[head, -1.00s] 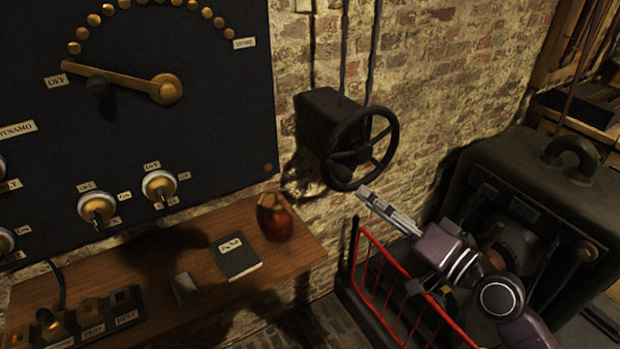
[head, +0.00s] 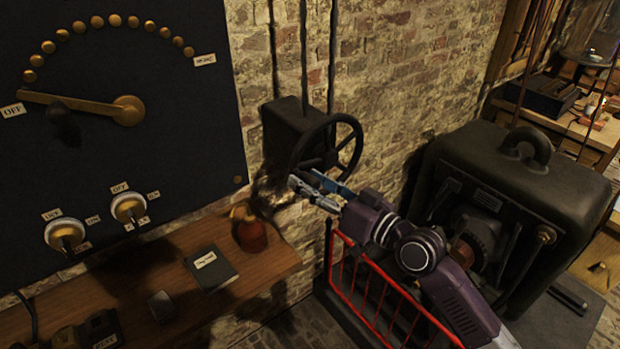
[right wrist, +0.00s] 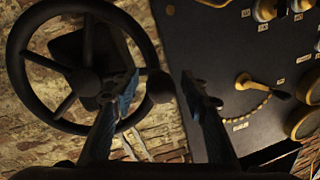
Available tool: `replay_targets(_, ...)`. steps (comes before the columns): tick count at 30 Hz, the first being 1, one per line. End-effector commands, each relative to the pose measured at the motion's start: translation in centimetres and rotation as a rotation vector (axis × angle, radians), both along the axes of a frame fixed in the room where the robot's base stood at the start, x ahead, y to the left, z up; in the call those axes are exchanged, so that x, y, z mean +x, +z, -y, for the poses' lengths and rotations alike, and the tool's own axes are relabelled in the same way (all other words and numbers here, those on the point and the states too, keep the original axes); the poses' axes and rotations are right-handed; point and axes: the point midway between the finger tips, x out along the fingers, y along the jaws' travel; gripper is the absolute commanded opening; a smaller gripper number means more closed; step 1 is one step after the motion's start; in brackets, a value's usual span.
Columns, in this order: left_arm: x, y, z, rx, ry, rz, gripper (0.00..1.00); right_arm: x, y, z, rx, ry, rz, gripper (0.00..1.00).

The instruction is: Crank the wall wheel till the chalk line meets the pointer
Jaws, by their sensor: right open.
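The dark spoked wall wheel (head: 358,143) is mounted on a black box (head: 287,128) on the brick wall. In the right wrist view the wheel (right wrist: 20,60) fills the left side, and its round dark crank knob (right wrist: 160,86) shows between my fingers. My right gripper (head: 316,184) is at the wheel's lower edge, open; the right wrist view shows its two fingers (right wrist: 158,92) apart, one on each side of the knob in the picture. I cannot tell whether they touch it. I cannot make out a chalk line or its pointer. My left gripper is not in view.
A black switch panel (head: 160,80) with a brass lever (head: 75,102) hangs at left. Below it a wooden shelf (head: 275,262) holds a dark book (head: 212,268) and a reddish jar (head: 250,236). A red railing (head: 365,285) and a large dark machine (head: 560,175) stand below and right.

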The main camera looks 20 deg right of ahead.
Motion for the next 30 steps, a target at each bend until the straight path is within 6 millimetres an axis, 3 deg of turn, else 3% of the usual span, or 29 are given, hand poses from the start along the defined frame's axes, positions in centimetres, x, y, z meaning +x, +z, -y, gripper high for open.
replay_targets(7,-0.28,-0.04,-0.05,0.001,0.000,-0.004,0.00,0.09,-0.06,-0.05,0.000,0.000,-0.001,0.41)
replay_targets(19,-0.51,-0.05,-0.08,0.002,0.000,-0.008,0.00,0.06,-0.04,-0.03,0.000,0.000,0.000,0.00)
replay_targets(30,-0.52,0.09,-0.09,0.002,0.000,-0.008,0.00,0.08,0.17,0.02,0.012,-0.001,-0.005,0.00)
